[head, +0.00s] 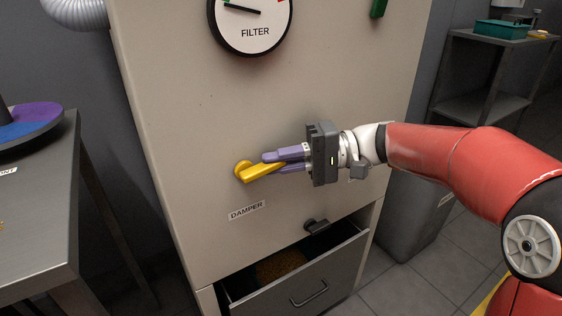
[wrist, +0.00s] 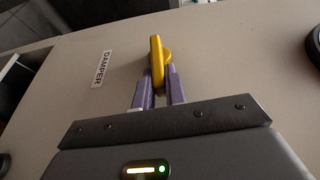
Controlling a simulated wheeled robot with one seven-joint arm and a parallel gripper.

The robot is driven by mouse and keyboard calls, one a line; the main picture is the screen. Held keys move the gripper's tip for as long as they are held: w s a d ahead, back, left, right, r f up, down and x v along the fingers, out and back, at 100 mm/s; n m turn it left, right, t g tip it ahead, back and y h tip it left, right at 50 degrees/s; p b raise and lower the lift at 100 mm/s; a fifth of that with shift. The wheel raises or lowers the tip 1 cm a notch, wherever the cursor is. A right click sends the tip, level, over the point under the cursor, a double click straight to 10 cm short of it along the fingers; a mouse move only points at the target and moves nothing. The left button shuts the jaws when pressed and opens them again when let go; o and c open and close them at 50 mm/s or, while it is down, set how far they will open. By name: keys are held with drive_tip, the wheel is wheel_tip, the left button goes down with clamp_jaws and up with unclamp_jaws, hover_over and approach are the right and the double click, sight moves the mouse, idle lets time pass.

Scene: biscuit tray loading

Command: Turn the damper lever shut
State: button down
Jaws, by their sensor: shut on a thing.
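The yellow damper lever (head: 258,172) is on the cabinet's beige front panel, above the label DAMPER (head: 247,211). From its round pivot at the left it points right and slightly up in the head view. My gripper (head: 278,162) comes from the right, with its purple fingers shut on the lever's handle end. In the wrist view the lever (wrist: 156,55) stands between the two purple fingers of my gripper (wrist: 157,85), and the label (wrist: 103,68) is to its left. The fingers hide part of the handle.
A round FILTER gauge (head: 250,22) is higher on the panel. Below, a drawer (head: 310,290) stands open with brown contents. A metal table (head: 40,225) is at the left. A grey bin (head: 415,220) and a shelf (head: 480,105) are at the right.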

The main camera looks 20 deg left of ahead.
drive_tip(key=c, duration=1.4)
unclamp_jaws()
drive_tip(key=shift+c, duration=0.2)
drive_tip(key=v, duration=0.7)
drive_tip(key=shift+w+d, duration=0.2)
drive_tip(key=shift+d, duration=0.2)
drive_tip(key=s+d+f+m+t+h, duration=0.2)
drive_tip(key=s+d+f+t+h, duration=0.2)
drive_tip(key=d, duration=0.5)
drive_tip(key=s+d+f+m+t+h, duration=0.2)
drive_tip(key=s+d+f+t+h, duration=0.2)
drive_tip(key=d, duration=0.5)
drive_tip(key=s+d+f+m+t+h, duration=0.2)
drive_tip(key=s+d+f+t+h, duration=0.3)
drive_tip(key=s+d, duration=0.3)
drive_tip(key=shift+d+m+t+h, duration=0.4)
drive_tip(key=shift+d+t+h, duration=0.2)
drive_tip(key=shift+d+t, duration=0.2)
